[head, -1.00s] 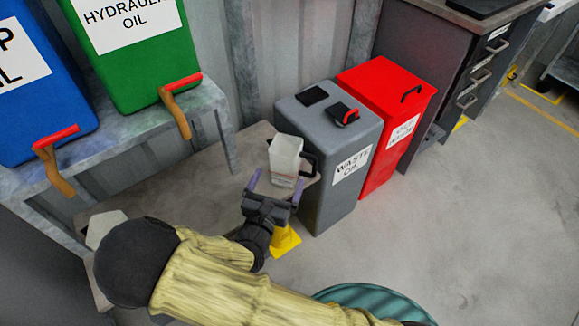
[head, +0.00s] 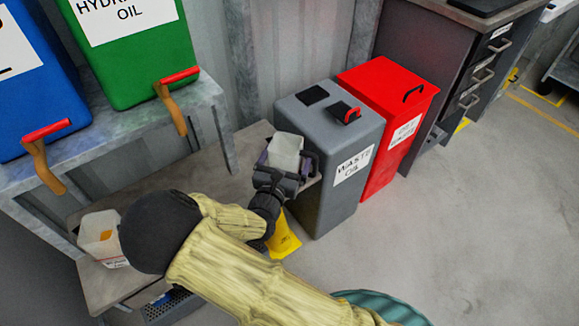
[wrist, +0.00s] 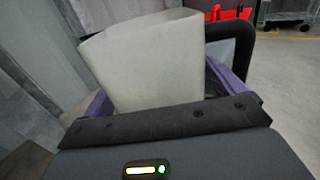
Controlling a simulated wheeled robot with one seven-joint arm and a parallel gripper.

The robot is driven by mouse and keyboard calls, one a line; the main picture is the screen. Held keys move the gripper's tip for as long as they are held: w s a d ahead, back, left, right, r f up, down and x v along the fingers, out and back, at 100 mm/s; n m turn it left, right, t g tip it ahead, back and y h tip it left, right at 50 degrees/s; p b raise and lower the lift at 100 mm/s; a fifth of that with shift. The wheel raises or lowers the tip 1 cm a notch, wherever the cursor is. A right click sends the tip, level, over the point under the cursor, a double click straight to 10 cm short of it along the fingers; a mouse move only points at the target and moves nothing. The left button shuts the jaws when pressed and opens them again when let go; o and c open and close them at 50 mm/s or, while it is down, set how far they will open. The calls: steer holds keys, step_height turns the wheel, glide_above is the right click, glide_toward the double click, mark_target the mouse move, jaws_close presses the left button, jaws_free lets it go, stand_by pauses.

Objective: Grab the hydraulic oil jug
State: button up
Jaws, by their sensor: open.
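A whitish translucent jug (head: 285,151) stands on the low bench beside the grey waste oil bin, with a dark handle on its right. My gripper (head: 281,172) is open, with its purple fingers on either side of the jug. In the wrist view the jug (wrist: 150,65) fills the space between the fingers, and its dark handle (wrist: 243,48) shows at the right. The gripper body hides the jug's lower part and label. A second whitish jug (head: 99,238) stands at the left end of the bench, partly behind my arm; its label is not readable.
The waste oil bin (head: 338,190) stands close on the right, with a red bin (head: 393,140) beyond it. The green hydraulic oil tank (head: 135,60) and a blue tank (head: 35,90) with red-handled taps sit on a shelf above the bench (head: 190,180). The floor at right is clear.

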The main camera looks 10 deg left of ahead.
steer(key=shift+w, duration=0.25)
steer(key=shift+c, duration=0.2)
steer(key=c, duration=1.1)
steer(key=shift+r, duration=0.1)
step_height(320, 180, up, 10)
steer(key=p, duration=0.4)
